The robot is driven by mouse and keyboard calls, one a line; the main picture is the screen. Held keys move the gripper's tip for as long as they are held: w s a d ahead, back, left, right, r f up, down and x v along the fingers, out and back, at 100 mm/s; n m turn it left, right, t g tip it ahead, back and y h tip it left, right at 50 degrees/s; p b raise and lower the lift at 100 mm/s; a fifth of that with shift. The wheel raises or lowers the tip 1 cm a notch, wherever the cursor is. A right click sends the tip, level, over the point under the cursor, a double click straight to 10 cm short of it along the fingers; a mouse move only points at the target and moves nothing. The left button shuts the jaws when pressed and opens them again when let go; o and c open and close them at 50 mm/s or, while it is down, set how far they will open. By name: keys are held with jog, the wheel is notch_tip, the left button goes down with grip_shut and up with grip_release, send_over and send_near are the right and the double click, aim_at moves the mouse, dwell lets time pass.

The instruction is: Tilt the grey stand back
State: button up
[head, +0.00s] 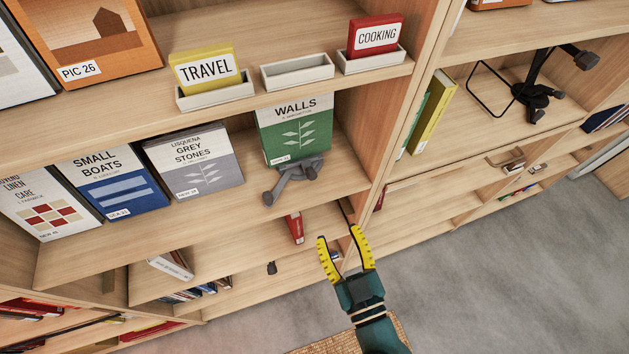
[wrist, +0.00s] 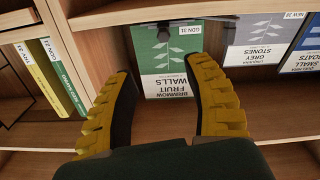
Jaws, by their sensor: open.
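The grey stand (head: 292,180) is on the middle shelf in the head view, near the shelf's right end. A green and white book (head: 297,135), marked WALLS, rests upright on it, leaning back. In the wrist view the book (wrist: 166,60) appears upside down between my fingers. A small dark part near the top there may be the stand, but I cannot tell. My gripper (head: 339,234), with yellow ribbed fingers, is open and empty. In the head view it is to the lower right of the stand, apart from it. It also shows in the wrist view (wrist: 160,68).
Grey Stones (head: 194,162) and Small Boats (head: 112,182) books stand left of the stand. An upright panel (head: 400,100) divides the bays on its right. Sign holders with a yellow TRAVEL card (head: 208,69) sit on the shelf above. Grey floor (head: 500,270) is open at right.

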aim_at(313, 178)
jog(key=p+x, duration=0.1)
jog(key=x, duration=0.4)
jog(key=p+x, duration=0.1)
jog(key=x, duration=0.4)
jog(key=p+x, duration=0.1)
jog(key=x, duration=0.3)
jog(key=shift+w+a+r, duration=0.15)
jog(key=shift+w+a, duration=0.15)
jog(key=shift+a, duration=0.15)
jog(key=shift+w+a, duration=0.1)
jog(key=shift+w, duration=0.35)
jog(key=shift+c, duration=0.4)
grip_shut()
